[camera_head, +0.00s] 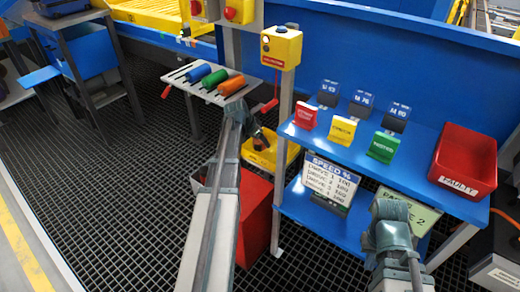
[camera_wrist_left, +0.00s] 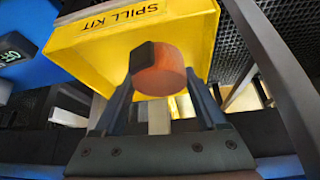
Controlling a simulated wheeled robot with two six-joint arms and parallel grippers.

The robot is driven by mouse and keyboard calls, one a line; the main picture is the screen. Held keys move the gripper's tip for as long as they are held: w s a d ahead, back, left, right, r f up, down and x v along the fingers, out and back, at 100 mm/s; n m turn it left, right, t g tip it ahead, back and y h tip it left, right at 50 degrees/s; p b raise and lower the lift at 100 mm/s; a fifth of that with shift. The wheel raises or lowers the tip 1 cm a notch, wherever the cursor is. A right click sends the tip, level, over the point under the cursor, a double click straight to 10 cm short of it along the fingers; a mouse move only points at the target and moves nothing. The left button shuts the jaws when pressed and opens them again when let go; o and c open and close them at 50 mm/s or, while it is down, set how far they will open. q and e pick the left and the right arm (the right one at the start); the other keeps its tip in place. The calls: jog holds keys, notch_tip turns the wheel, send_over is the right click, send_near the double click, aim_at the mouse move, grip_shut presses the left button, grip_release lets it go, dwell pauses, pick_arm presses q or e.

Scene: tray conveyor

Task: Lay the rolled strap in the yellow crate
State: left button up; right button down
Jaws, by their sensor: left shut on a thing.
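The rolled strap (camera_wrist_left: 160,76) is an orange roll with a dark patch at one side. My left gripper (camera_wrist_left: 160,92) is shut on it, with one finger on each side. In the head view the left gripper (camera_head: 259,136) and the strap (camera_head: 262,144) appear in front of or over the yellow crate (camera_head: 284,160); the height between them is hard to tell. The crate also shows in the left wrist view (camera_wrist_left: 85,48), with SPILL KIT on its rim. My right gripper (camera_head: 390,212) is over the front of the blue shelf; its fingers are not clear.
A tool shelf (camera_head: 190,77) holds blue, green and orange rolls behind my left arm. A yellow button box (camera_head: 281,48) stands on a post near the crate. A red bin (camera_head: 256,215) is below. The blue shelf (camera_head: 410,172) carries signs and a red FAULTY bin (camera_head: 465,160).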

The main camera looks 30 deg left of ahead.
aim_at(260, 146)
pick_arm(q)
jog(key=shift+f, duration=0.1)
notch_tip(260, 146, down, 3)
jog(key=b, duration=0.3)
jog(key=shift+f, duration=0.15)
jog(key=shift+b, duration=0.3)
jog(key=shift+f, duration=0.2)
jog(key=o, duration=1.3)
jog(key=shift+r, duration=0.1)
jog(key=shift+r, duration=0.1)
jog(key=shift+s+r+p, duration=0.25)
jog(key=shift+r+p, duration=0.25)
jog(key=shift+p, duration=0.05)
jog(key=p+v, duration=0.9)
jog(key=v, duration=0.2)
